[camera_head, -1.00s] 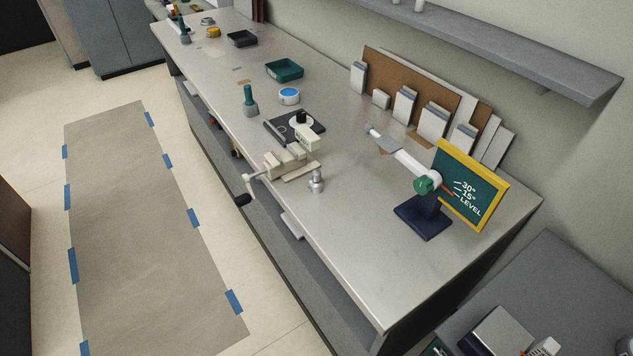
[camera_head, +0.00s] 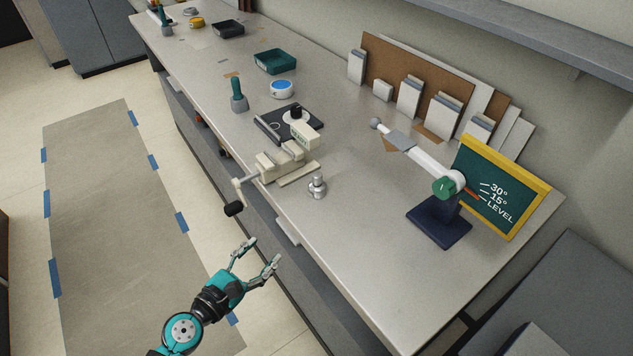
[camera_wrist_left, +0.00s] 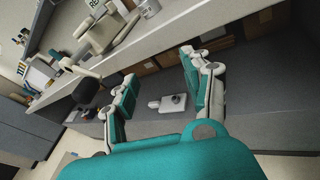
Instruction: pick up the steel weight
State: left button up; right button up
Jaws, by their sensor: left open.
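The steel weight (camera_head: 317,187) stands upright on the bench top near its front edge, just right of the cream vise. It is a small shiny cylinder with a knob on top. In the left wrist view a shiny cylinder (camera_wrist_left: 150,8), apparently the weight, is cut by the top edge. My left gripper (camera_head: 262,252) is open and empty, in front of the bench and nearer than the weight, apart from it. Its two fingers show spread in the left wrist view (camera_wrist_left: 158,92), facing the bench front and the shelf below. My right gripper is not in view.
The cream vise (camera_head: 283,163) with a black-knobbed crank (camera_head: 234,208) juts over the front edge. An angle arm on a navy base (camera_head: 439,228) stands to the right beside a green board (camera_head: 489,190). Bare bench top (camera_head: 365,265) lies right of the weight.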

pick_arm(q)
notch_tip(320, 180, up, 8)
jog(key=d+f+n+t+h, duration=0.1)
jog(key=d+n+h, duration=0.1)
jog(key=n, duration=0.1)
jog(key=p, duration=0.2)
send_near(314, 180)
jog(key=x, duration=0.3)
jog(key=shift+w+d+f, duration=0.1)
jog(key=shift+d+f, duration=0.05)
jog(key=shift+d, duration=0.15)
jog(key=shift+x, duration=0.85)
jog(key=x, duration=0.4)
jog(key=shift+w, duration=0.3)
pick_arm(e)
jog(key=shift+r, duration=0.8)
pick_arm(q)
jog(key=shift+s+a, duration=0.1)
jog(key=shift+c, duration=0.2)
grip_shut()
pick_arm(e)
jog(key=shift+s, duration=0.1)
